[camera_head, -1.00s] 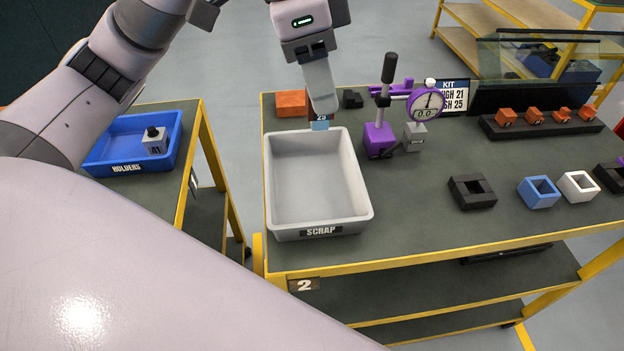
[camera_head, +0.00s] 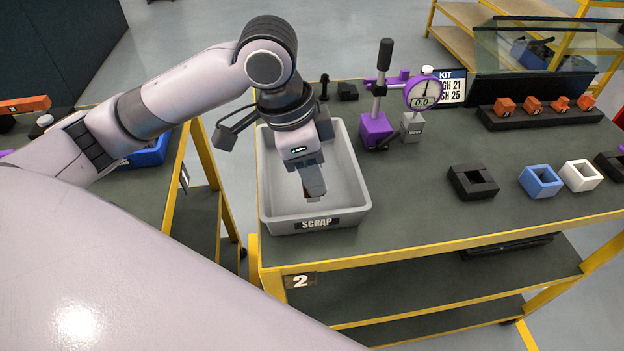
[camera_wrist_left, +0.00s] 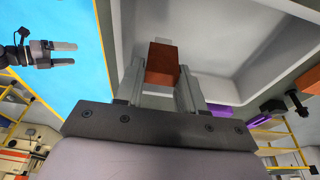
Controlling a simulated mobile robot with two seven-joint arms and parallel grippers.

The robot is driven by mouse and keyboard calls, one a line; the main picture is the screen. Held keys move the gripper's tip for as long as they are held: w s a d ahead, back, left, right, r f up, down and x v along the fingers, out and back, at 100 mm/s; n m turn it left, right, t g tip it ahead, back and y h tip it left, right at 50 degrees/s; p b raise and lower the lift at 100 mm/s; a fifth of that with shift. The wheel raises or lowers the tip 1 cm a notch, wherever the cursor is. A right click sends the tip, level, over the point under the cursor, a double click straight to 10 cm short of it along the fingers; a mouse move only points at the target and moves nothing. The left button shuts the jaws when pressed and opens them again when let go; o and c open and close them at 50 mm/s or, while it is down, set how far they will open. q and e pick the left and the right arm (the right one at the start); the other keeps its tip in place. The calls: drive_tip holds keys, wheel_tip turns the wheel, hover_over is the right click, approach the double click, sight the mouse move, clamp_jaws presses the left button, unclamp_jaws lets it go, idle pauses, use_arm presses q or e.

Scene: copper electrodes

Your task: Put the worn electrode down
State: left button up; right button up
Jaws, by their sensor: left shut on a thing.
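My left gripper (camera_head: 314,192) is over the grey scrap bin (camera_head: 340,217), pointing down into it. It is shut on a copper-brown block, the worn electrode (camera_wrist_left: 162,65), which shows between the two fingers in the left wrist view. I cannot tell whether the electrode touches the bin floor. What looks like my right gripper (camera_wrist_left: 62,53) shows small in the left wrist view, its two fingers apart and empty. It is outside the head view.
The dial gauge stand (camera_head: 376,130) stands just right of the bin. A black square frame (camera_head: 472,183), a blue one (camera_head: 540,181) and a white one (camera_head: 580,175) sit farther right. A rack (camera_head: 540,117) of copper electrodes stands behind them. The table between is clear.

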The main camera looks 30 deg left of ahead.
use_arm(q)
drive_tip(key=shift+a+x, duration=0.1)
drive_tip(key=shift+x, duration=0.5)
drive_tip(key=shift+a+x, duration=0.15)
drive_tip(key=shift+x, duration=0.45)
drive_tip(key=shift+s+f, duration=0.1)
drive_tip(key=shift+f, duration=0.1)
drive_tip(key=o, duration=1.1)
drive_tip(key=shift+c, duration=0.2)
drive_tip(key=p+v, duration=0.1)
drive_tip(key=v, duration=1.1)
drive_tip(key=shift+p, duration=0.3)
drive_tip(key=shift+s, duration=0.1)
